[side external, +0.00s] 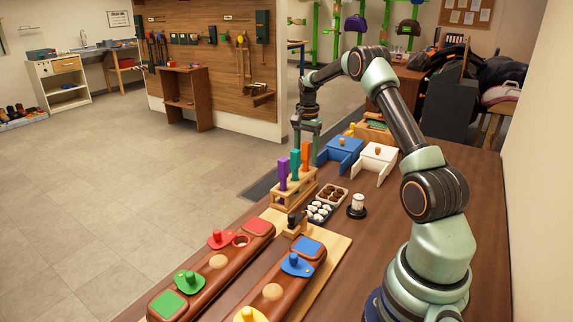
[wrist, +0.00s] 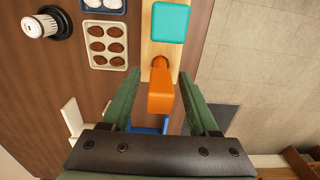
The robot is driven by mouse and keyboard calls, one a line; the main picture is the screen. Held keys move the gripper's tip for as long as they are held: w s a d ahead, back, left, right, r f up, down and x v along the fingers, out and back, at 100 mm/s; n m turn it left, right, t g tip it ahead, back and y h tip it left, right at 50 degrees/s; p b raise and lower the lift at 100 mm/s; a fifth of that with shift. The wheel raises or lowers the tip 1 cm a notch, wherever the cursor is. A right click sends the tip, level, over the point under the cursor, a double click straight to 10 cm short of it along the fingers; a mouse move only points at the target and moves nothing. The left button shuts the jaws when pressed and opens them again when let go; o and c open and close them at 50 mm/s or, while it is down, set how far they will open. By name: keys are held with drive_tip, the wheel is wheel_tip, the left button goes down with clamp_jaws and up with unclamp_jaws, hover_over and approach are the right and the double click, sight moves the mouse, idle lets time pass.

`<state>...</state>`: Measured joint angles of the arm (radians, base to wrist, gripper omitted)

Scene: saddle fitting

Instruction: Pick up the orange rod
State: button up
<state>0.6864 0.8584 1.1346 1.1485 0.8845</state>
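The orange rod (side external: 305,158) stands upright in the wooden rack (side external: 292,193), beside a teal rod (side external: 294,165) and a purple rod (side external: 283,172). My gripper (side external: 307,142) is over the orange rod, pointing down. In the wrist view, the orange rod (wrist: 160,92) shows between the two green fingers of my gripper (wrist: 162,80). The fingers are apart, with a gap on each side of the rod. The teal rod (wrist: 171,22) is just beyond, outside the fingers. How far the fingertips reach down along the rod is hard to tell.
Near the rack are a tray of brown pieces (side external: 333,195), a tray of white pieces (side external: 319,211) and a white spool on a black base (side external: 357,205).

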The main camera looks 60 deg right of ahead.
clamp_jaws()
drive_tip(key=shift+r, duration=0.1)
wheel_tip(320, 180, up, 20)
idle(0.6)
